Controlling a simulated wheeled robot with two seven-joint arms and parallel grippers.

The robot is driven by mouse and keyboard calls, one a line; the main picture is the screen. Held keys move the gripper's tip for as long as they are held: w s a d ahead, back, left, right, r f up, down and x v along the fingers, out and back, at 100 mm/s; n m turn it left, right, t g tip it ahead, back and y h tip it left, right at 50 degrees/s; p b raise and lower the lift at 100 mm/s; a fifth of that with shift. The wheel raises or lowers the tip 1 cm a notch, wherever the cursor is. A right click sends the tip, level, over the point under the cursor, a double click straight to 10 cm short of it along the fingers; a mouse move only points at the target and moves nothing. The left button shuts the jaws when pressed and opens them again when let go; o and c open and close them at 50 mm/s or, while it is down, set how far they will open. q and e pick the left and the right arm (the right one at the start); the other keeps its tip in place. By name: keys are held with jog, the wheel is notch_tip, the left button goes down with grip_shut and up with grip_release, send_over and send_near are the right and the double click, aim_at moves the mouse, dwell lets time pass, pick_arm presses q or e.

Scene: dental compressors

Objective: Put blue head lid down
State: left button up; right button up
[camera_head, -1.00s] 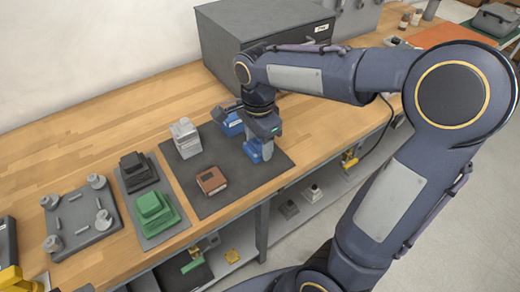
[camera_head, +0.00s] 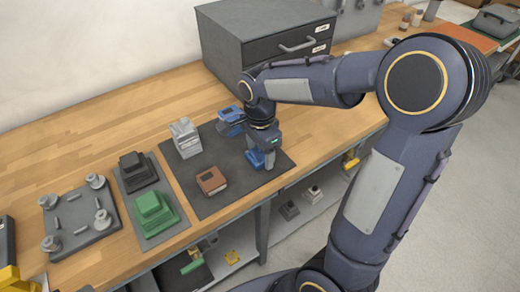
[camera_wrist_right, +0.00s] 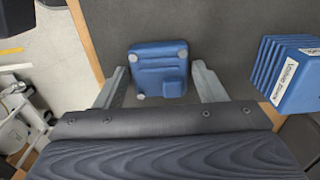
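My right gripper (camera_head: 262,156) points down over the dark mat (camera_head: 222,205) near its right side. In the right wrist view its two fingers (camera_wrist_right: 160,78) stand apart, on either side of a blue lid (camera_wrist_right: 158,68) with pale round corner pads. Narrow gaps show between the lid and both fingers. The lid (camera_head: 257,160) is partly hidden under the gripper in the head view. A blue finned block with a white label (camera_wrist_right: 292,75) stands to the right in the wrist view; in the head view a blue part (camera_head: 231,116) sits behind the gripper. My left gripper is out of view.
A brown block (camera_head: 211,181) and a grey finned part (camera_head: 186,138) stand on the mat. Black (camera_head: 137,171) and green (camera_head: 155,211) parts lie on a tray to the left. A dark drawer cabinet (camera_head: 250,50) stands behind.

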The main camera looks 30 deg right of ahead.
aim_at(260, 154)
jog(key=shift+o, duration=0.7)
jog(key=shift+r, duration=0.35)
notch_tip(260, 154, up, 10)
jog(key=r+p, duration=0.1)
jog(key=p, duration=0.1)
jog(key=s+a+f+n+t+y, duration=0.2)
jog(key=s+n, duration=0.5)
jog(key=s, duration=0.1)
jog(key=s+a+f+n+t+y, duration=0.1)
jog(key=s+a+f+n+t, duration=0.1)
jog(key=s+n, duration=0.6)
jog(key=shift+s+a+f+n+t+y, duration=0.15)
jog(key=shift+s+f+n+t+y, duration=0.25)
jog(key=shift+t, duration=0.4)
jog(key=shift+s, duration=0.1)
